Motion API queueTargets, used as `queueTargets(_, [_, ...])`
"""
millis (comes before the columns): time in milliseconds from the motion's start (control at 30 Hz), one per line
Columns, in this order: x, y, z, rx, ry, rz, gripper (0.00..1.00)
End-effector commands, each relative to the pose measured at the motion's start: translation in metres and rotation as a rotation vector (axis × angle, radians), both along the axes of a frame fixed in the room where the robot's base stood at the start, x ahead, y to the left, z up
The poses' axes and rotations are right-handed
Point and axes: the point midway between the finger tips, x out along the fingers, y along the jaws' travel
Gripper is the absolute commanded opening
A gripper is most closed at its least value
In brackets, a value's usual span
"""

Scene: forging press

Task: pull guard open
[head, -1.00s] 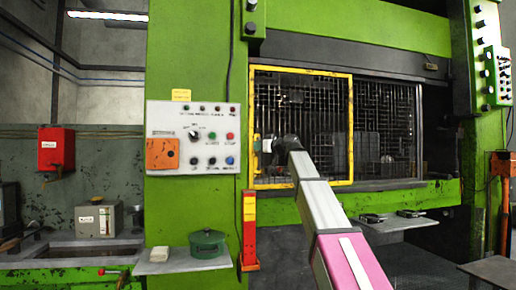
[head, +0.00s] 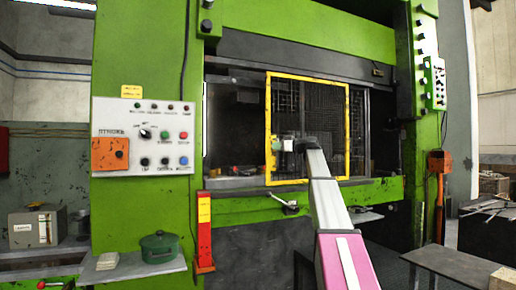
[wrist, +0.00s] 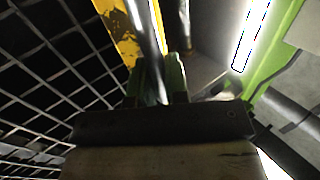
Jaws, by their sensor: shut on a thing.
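The guard (head: 267,110), a yellow-framed wire mesh panel, stands across the press opening. Its frame also shows in the wrist view (wrist: 122,35), with mesh at the left. My gripper (head: 283,145) is at the guard's left upright, about halfway up, where the handle is. In the wrist view, my gripper (wrist: 158,75) has its green fingers shut on a dark bar, the handle (wrist: 150,40). The arm hides part of the guard's lower middle. The press opening (head: 235,115) is uncovered to the left of the guard.
The green press column (head: 145,50) with its control panel (head: 165,138) is at the left. A red and yellow post (head: 204,235) stands below the opening. A green pot (head: 162,245) sits on a side shelf. A grey table (head: 460,265) is at the lower right.

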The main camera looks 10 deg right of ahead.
Motion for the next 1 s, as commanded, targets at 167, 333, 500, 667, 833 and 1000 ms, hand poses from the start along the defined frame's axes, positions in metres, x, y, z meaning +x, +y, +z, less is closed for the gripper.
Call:
queueTargets(167, [0.022, -0.066, 0.001, 0.001, 0.001, -0.003, 0.00])
queueTargets(333, [0.036, -0.115, 0.001, 0.001, 0.001, -0.003, 0.00])
queueTargets(500, [0.045, -0.151, 0.001, 0.000, 0.000, -0.002, 0.00])
queueTargets(667, [0.051, -0.172, 0.000, -0.001, 0.001, 0.000, 0.00])
queueTargets(833, [0.053, -0.183, 0.000, 0.000, 0.000, 0.000, 0.00])
queueTargets(1000, [0.053, -0.185, 0.000, 0.000, 0.000, 0.000, 0.00])
